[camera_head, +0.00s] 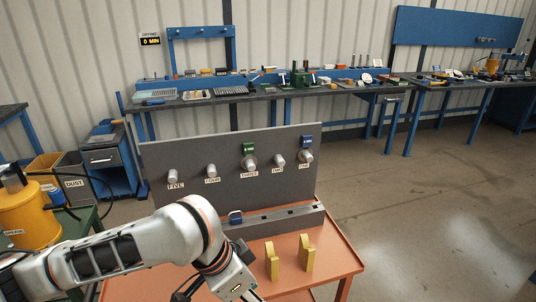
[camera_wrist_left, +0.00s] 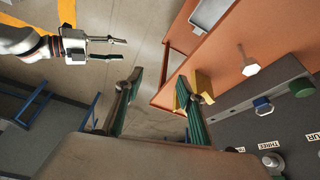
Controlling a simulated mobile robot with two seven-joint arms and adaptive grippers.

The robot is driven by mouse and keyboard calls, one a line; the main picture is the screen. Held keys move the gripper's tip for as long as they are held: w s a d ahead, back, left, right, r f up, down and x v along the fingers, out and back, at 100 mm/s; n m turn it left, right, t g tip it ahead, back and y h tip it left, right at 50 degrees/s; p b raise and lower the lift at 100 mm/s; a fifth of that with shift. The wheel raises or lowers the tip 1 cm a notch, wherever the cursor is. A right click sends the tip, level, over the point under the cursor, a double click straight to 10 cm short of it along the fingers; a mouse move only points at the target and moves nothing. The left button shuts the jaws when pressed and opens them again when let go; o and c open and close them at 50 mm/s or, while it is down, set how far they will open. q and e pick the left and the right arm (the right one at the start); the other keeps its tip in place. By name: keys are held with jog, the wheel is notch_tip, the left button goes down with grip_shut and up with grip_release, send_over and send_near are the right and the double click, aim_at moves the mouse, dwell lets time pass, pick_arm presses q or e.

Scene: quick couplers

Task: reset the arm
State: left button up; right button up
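My left gripper (camera_wrist_left: 160,76) is open, its two green-lined fingers well apart with nothing between them. In the head view my left arm (camera_head: 180,232) reaches in from the left, low over the orange table's front; its fingers are cut off at the bottom edge. My right gripper (camera_wrist_left: 105,48) shows at the upper left of the left wrist view, open and empty, over the floor. A grey panel (camera_head: 230,150) stands upright with a row of fittings labelled FIVE to ONE. Green (camera_head: 249,148) and blue (camera_head: 306,141) tags sit above THREE and ONE.
A grey rail (camera_head: 285,217) before the panel holds a blue coupler (camera_head: 236,217). Two yellow brackets (camera_head: 272,261) (camera_head: 307,253) stand on the orange table (camera_head: 335,262). A yellow drum (camera_head: 28,222) is at left. Workbenches line the back wall; floor at right is clear.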

pick_arm(q)
jog(key=w+a+f+n+t+y, duration=0.2)
jog(key=a+f+n+t, duration=0.4)
jog(key=a, duration=0.9)
jog(key=s+a+f+m+y, duration=0.1)
jog(key=s+a+f+y, duration=0.3)
jog(key=a, duration=0.6)
jog(key=s+a+f+y, duration=0.35)
jog(key=s+a, duration=0.25)
jog(key=a, duration=0.3)
jog(key=w+d+f+n+t+h, duration=0.1)
jog(key=d+f+n+t+h, duration=0.1)
jog(key=d+f+h, duration=0.6)
jog(key=d+f, duration=0.5)
jog(key=d, duration=0.3)
jog(key=shift+w+d+f+t, duration=0.2)
jog(key=shift+w+f+t, duration=0.1)
jog(key=shift+w+t, duration=0.1)
jog(key=shift+c, duration=0.4)
